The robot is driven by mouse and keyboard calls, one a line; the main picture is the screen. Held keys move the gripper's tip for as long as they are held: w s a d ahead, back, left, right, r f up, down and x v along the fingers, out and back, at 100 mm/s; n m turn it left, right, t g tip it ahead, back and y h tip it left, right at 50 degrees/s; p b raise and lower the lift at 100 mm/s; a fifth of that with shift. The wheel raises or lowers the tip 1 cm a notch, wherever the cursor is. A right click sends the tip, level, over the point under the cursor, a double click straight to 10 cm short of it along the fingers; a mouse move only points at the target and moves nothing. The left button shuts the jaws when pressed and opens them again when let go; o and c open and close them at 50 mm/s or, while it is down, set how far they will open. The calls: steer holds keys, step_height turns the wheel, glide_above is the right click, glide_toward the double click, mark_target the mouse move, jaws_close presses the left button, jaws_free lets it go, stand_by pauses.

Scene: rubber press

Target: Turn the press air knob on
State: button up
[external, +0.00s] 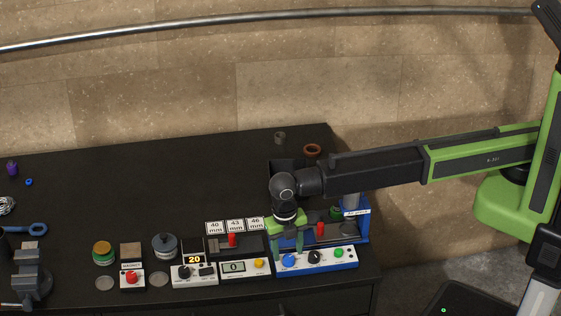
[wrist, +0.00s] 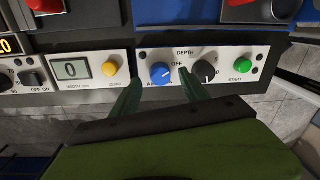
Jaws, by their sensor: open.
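The blue air knob (wrist: 160,74) sits on the white front panel of the press, left of a black depth knob (wrist: 203,73) and a green START button (wrist: 243,65). A pale mark on it appears to point up and right, towards the word OFF. My gripper (wrist: 161,77) is open, with one dark green finger on each side of the blue knob in the wrist view. I cannot tell whether the fingers touch it. In the external view my gripper (external: 286,246) hangs over the press, just above the blue knob (external: 289,261).
Left of the press stands a width gauge (external: 243,268) with a display and yellow ZERO button (external: 259,263). The right finger is close to the black knob. Several jars, discs and a vise (external: 31,275) stand further left. The back of the table is mostly clear.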

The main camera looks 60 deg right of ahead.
step_height(320, 180, down, 2)
steer(key=shift+f+b, duration=0.15)
steer(key=shift+b, duration=0.4)
steer(key=shift+d, duration=0.1)
jaws_close()
